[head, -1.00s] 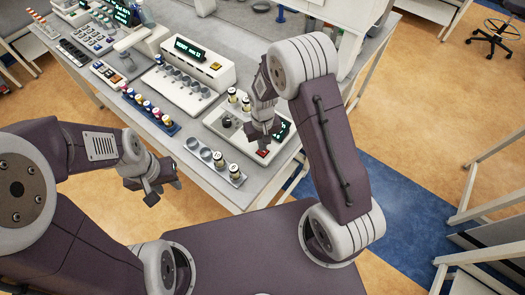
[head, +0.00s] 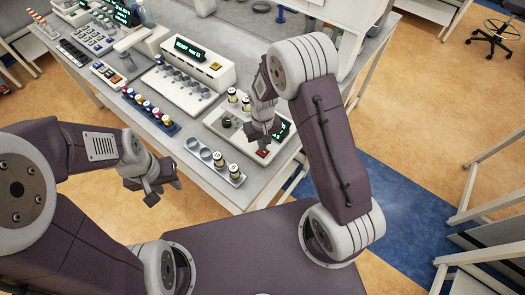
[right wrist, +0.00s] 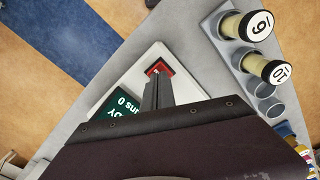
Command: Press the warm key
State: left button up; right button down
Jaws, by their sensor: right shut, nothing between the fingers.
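A white device (right wrist: 127,78) with a dark display shows in the right wrist view; the visible text ends in "DY" and "uns 0". A red square key (right wrist: 158,68) sits in its panel; I can read no label on it. The key also shows in the head view (head: 262,153). My right gripper (right wrist: 157,82) is shut and empty, its tips pointing at the red key; the head view (head: 262,139) shows it just over the device. I cannot tell whether the tips touch the key. My left gripper (head: 146,191) looks open and empty, off the table's front edge.
A grey rack (head: 215,162) with capped vials, marked 9 and 10 in the wrist view, stands at the front edge. A blue rack of vials (head: 150,112) and a white machine with a green display (head: 190,72) stand to the left.

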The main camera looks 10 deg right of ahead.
jog(key=shift+f+b, duration=0.55)
jog(key=shift+f, duration=0.15)
dwell(0.6)
jog(key=shift+r, duration=0.15)
jog(key=shift+r+p, duration=1.8)
jog(key=shift+r, duration=0.1)
notch_tip(320, 180, up, 8)
jog(key=p, duration=0.6)
jog(key=shift+p, duration=0.4)
